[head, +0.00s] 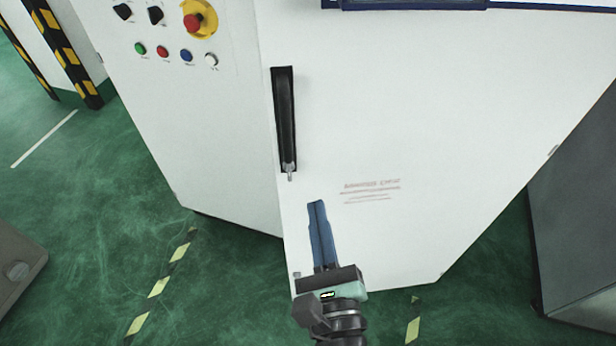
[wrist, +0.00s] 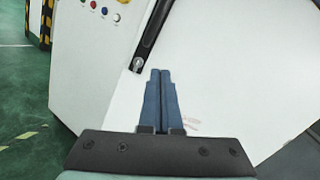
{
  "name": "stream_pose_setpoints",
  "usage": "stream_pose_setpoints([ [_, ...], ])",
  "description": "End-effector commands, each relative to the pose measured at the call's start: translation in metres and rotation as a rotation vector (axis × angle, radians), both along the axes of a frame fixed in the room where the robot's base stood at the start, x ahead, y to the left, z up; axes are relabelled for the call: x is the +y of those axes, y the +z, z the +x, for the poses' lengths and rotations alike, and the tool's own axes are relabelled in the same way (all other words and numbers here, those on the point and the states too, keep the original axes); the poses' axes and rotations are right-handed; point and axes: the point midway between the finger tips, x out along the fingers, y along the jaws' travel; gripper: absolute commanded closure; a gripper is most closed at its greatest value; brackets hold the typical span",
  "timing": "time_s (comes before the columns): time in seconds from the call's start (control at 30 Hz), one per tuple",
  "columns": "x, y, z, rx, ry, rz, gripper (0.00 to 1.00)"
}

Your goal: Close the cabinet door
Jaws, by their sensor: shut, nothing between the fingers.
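The white cabinet door (head: 430,130) fills the middle of the head view, with a black vertical handle (head: 286,120) near its left edge. The door stands close to the cabinet front (head: 190,110); I cannot tell whether a gap remains. My gripper (head: 317,204) has blue fingers pressed together, empty, in front of the door's lower left part, below the handle. In the wrist view, the fingertips (wrist: 160,72) are in front of the door (wrist: 230,70), just right of the handle's lower end (wrist: 140,62). I cannot tell whether they touch the door.
A control panel with a red emergency knob (head: 194,22) and several buttons is on the cabinet's left. A grey box (head: 580,210) stands at the right, and another grey thing (head: 18,262) at the lower left. Green floor (head: 110,230) is open at the left.

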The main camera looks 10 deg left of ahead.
Motion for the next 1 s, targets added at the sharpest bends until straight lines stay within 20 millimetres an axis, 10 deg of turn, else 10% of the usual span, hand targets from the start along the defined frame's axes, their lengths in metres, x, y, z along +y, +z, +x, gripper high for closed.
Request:
stream_pose_setpoints([
  [0.1,-0.005,-0.037,-0.02,0.123,-0.01,0.232,1.0],
  [0.33,-0.006,-0.048,-0.021,0.172,-0.018,0.347,1.0],
  [1.0,0.026,-0.047,0.087,0.169,-0.015,0.339,1.0],
])
